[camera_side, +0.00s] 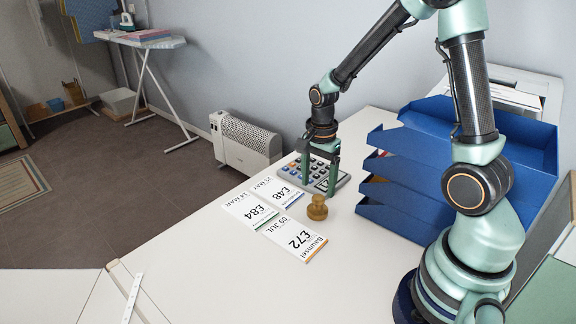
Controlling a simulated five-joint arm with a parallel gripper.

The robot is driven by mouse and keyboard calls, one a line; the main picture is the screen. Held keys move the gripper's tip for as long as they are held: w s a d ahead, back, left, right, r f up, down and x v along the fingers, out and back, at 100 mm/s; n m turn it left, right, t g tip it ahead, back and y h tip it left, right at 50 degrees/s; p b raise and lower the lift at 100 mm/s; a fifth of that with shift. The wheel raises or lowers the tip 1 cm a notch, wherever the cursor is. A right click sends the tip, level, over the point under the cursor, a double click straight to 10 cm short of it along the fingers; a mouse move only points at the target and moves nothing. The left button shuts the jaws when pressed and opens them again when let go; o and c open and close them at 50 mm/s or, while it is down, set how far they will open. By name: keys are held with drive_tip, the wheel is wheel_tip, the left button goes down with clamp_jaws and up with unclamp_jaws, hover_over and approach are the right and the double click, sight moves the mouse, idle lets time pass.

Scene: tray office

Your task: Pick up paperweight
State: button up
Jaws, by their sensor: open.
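The only thing here that looks like a paperweight is a small brass-coloured knobbed weight (317,208), upright on the white desk beside the printed cards. My gripper (318,182) points down with its fingers apart and nothing between them. In the picture it is just above and behind the weight, in front of the calculator. It does not touch the weight. The weight is fully visible.
Several printed cards (250,209) lie left of the weight. A calculator (290,172) lies behind my gripper. Blue stacked trays (400,170) stand to the right, close to my arm. The white desk (220,275) is clear at the front.

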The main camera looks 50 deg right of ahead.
sight(318, 196)
drive_tip(key=shift+s+f, duration=0.15)
drive_tip(key=shift+f, duration=2.55)
clamp_jaws()
